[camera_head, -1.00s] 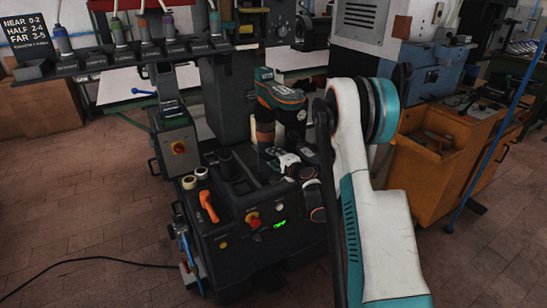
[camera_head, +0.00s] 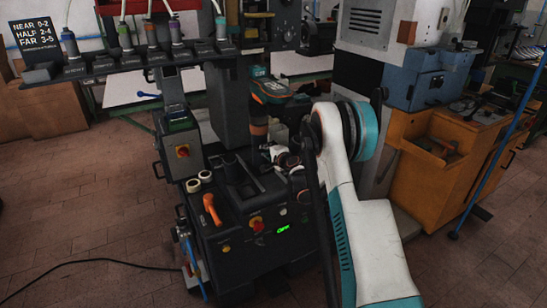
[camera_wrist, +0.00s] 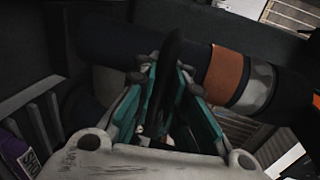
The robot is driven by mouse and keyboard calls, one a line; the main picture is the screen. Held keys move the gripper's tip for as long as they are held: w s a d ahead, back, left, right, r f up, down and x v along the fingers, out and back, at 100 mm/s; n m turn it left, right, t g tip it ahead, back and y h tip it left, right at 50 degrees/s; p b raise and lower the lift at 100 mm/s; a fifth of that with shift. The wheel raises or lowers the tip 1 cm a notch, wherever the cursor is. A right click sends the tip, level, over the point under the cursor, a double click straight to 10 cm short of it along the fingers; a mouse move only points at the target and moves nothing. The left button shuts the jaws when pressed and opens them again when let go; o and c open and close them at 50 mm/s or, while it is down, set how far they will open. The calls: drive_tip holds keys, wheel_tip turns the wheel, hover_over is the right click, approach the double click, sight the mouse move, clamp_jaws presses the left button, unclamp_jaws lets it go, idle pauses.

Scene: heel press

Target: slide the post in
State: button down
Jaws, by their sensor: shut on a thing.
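In the wrist view my gripper (camera_wrist: 168,105) has its teal fingers close together on a slim black piece, which I take to be the post (camera_wrist: 172,62). The post's far end is hard to make out against the dark background. In the head view my gripper (camera_head: 284,158) is small and partly hidden by my arm, over the right part of the black press base (camera_head: 240,225). I cannot tell whether the post touches any opening.
A dark cylinder with copper and silver bands (camera_wrist: 225,76) crosses close behind my fingers. The base carries an orange handle (camera_head: 211,208), a red knob (camera_head: 257,225) and pale rings (camera_head: 199,182). An orange cabinet (camera_head: 425,175) stands at right.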

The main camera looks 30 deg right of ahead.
sight(262, 143)
drive_tip(key=x, duration=0.3)
drive_tip(key=r+x, duration=0.1)
drive_tip(key=x, duration=0.2)
drive_tip(key=shift+w+r, duration=0.1)
drive_tip(key=shift+w, duration=0.4)
drive_tip(key=c, duration=1.6)
unclamp_jaws()
drive_tip(key=shift+c, duration=0.2)
drive_tip(key=v, duration=1.2)
drive_tip(key=shift+r, duration=0.15)
